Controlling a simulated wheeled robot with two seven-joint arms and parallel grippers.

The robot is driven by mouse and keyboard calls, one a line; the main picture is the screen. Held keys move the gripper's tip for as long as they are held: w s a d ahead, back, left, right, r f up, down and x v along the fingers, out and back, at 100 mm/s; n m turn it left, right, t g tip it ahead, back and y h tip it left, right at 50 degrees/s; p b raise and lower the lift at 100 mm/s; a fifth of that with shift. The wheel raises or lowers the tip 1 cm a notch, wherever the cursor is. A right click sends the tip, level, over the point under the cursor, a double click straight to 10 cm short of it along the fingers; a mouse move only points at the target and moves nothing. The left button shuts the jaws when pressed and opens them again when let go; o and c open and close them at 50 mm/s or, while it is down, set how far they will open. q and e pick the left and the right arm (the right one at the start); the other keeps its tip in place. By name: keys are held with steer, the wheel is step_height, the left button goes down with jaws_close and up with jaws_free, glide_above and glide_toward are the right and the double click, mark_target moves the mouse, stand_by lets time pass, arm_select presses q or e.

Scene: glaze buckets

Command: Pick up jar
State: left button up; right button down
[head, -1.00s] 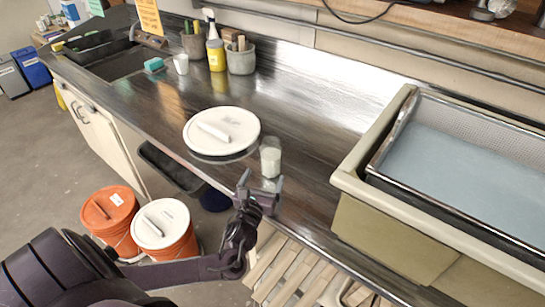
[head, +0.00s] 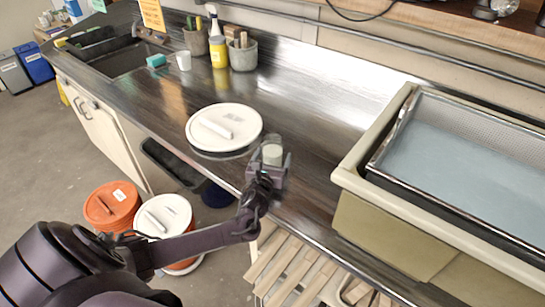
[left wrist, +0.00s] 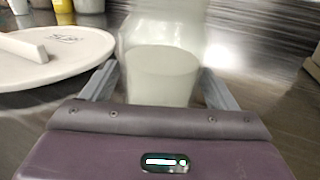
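The jar (head: 272,153) is clear glass with pale contents and stands upright on the dark metal counter. In the left wrist view the jar (left wrist: 162,72) stands between the two grey fingers of my left gripper (left wrist: 162,85), with a finger on each side. The fingers are apart; small gaps seem to show beside the jar, so they do not look closed on it. In the head view my left gripper (head: 270,165) hides the jar's lower part. My right gripper is not in view.
A white round lid (head: 224,128) with a bar handle lies just left of the jar. A large tray (head: 462,160) of bluish liquid stands at the right. Lidded orange buckets (head: 112,206) stand on the floor below. Bottles and pots (head: 243,56) are at the back.

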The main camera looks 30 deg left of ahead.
arm_select(q)
steer(key=c, duration=1.3)
steer(key=shift+o, duration=0.2)
steer(key=shift+w+r, duration=0.1)
steer(key=shift+r, duration=0.15)
steer(key=shift+r, duration=0.85)
step_height(320, 180, up, 18)
steer(key=b, duration=0.2)
